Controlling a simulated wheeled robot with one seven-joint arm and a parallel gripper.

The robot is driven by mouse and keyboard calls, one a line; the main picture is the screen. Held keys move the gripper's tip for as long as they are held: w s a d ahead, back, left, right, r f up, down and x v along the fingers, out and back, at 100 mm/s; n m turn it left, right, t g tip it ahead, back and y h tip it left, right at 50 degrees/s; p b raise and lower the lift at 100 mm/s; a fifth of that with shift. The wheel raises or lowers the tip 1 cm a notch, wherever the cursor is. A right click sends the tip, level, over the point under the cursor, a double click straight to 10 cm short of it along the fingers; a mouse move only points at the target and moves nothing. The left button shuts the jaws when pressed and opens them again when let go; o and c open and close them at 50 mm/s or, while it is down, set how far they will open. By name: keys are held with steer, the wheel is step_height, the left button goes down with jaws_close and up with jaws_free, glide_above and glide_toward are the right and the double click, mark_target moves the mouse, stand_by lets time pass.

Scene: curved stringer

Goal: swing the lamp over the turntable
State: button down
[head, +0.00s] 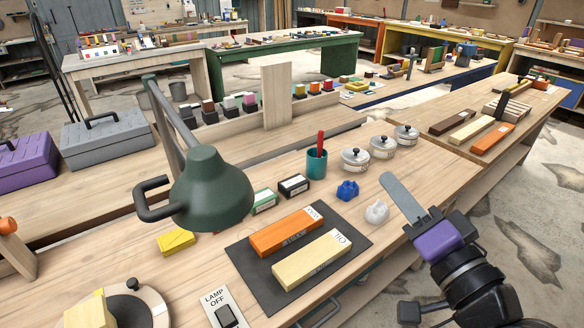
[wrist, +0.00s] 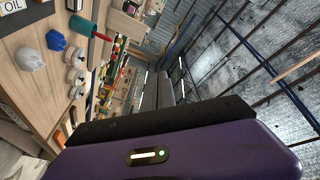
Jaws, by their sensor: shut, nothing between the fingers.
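The lamp (head: 212,190) has a dark green shade on a jointed arm, with a dark loop handle (head: 143,200) on the shade's left side. In the head view the shade hangs above the bench, left of the dark mat. What looks like the turntable (head: 152,303), a pale disc with a dark centre and small knob, is partly cut off at the lower left. The shade is up and to the right of it in the picture. My gripper (head: 390,183), with its purple body, is shut and empty above the bench's right edge, well apart from the lamp. The lamp is not in the wrist view.
A dark mat (head: 246,262) carries an orange and a cream stone. A LAMP OFF switch plate (head: 238,318) lies in front. A teal cup (head: 316,165), several lidded jars (head: 383,148), and blue and white lumps stand between my gripper and the back. A yellow block (head: 176,242) lies below the lamp.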

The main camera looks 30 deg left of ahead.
steer(key=s+a+r+n+g+y, duration=0.2)
steer(key=s+a+r+g, duration=0.15)
steer(key=a+g, duration=0.2)
steer(key=s+a+f+g+p, duration=0.1)
steer(key=s+a+f+g, duration=0.1)
steer(key=a, duration=0.4)
steer(key=s+a+f+g+p, duration=0.1)
steer(key=s+a+f+p, duration=0.1)
steer(key=a, duration=0.5)
steer(key=shift+s+f+n+g, duration=0.25)
steer(key=shift+s+n+g, duration=0.05)
steer(key=shift+n+g, duration=0.1)
